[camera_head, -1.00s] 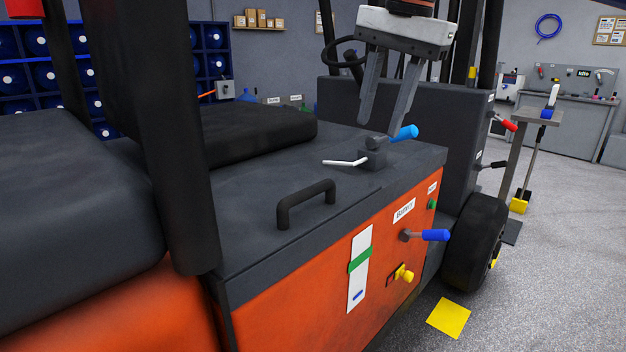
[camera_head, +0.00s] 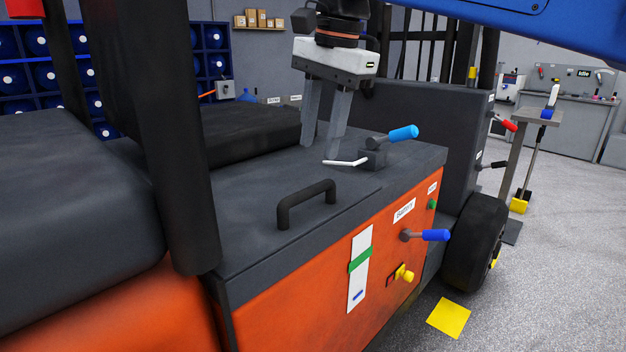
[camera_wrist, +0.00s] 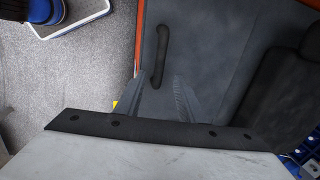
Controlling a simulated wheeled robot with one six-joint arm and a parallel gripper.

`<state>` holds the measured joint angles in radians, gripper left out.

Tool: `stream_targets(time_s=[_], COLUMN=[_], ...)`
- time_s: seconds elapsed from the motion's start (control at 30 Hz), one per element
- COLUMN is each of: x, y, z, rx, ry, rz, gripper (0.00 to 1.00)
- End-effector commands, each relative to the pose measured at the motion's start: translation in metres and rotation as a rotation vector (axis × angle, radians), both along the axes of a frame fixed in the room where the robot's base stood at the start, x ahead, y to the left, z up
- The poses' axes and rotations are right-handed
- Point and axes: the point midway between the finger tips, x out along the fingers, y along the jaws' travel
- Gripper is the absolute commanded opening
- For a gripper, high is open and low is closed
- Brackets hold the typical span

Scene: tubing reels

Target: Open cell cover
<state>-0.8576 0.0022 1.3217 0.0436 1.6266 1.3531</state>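The cell cover (camera_head: 250,240) is a dark grey flat panel on top of the orange truck body, lying shut. A black bar handle (camera_head: 306,204) stands on it near the front edge; it also shows in the wrist view (camera_wrist: 159,56). My gripper (camera_head: 322,152) is open and empty, pointing down above the panel, behind and a little right of the handle. In the wrist view its two fingers (camera_wrist: 168,82) are apart, with the handle beyond them. A blue-tipped lever (camera_head: 403,133) on a dark block and a white bent rod (camera_head: 345,162) sit right of the handle.
A black post (camera_head: 178,140) and a dark seat (camera_head: 75,190) stand left of the cover. A blue-handled lever (camera_head: 434,235) and a yellow knob (camera_head: 404,273) stick out from the orange side. Open floor (camera_head: 550,270) lies to the right.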

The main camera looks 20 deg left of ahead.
Motion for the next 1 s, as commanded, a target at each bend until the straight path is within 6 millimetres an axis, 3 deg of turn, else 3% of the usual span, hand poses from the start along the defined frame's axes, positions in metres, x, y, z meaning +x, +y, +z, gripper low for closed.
stream_targets(time_s=[0.3, 0.5, 0.97, 1.0], x=[0.005, 0.007, 0.008, 0.008], y=[0.009, 0.013, 0.015, 0.015], z=[-0.055, -0.078, -0.089, -0.089], rx=[-0.002, -0.001, 0.001, 0.001], ry=[0.001, 0.0, 0.0, 0.0], rz=[0.0, 0.0, 0.0, 0.0], gripper=[0.36, 0.36, 0.36, 0.28])
